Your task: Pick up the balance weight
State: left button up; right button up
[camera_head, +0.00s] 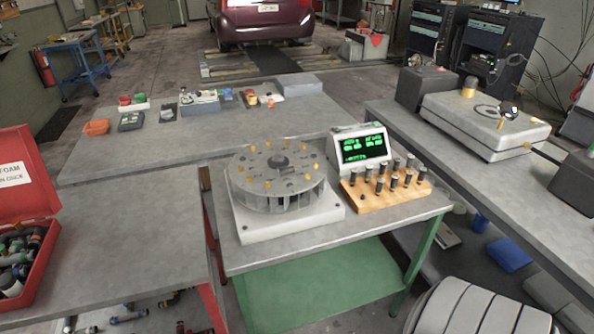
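A wooden block (385,199) on the middle bench holds several dark cylindrical pieces with grey tops (409,178), standing upright in it; they look like balance weights. To its left, a grey finned rotor (279,178) sits on a pale square base (290,224). Several small brass-coloured pieces (290,177) are spread around the rotor's top. A display box (360,147) with green readouts stands behind the block. Which piece is the balance weight meant, I cannot tell. Neither of my grippers shows in the head view.
An open red case (24,151) with fittings is at the left. A back bench (112,172) carries small tools and boxes. The right bench (413,127) holds a grey case (489,142) with a brass cylinder (468,93) on it. The left bench (135,235) is largely bare.

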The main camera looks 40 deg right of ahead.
aim_at(291, 170)
jog(key=u, duration=0.8)
jog(key=k, duration=0.15)
jog(key=z, duration=2.65)
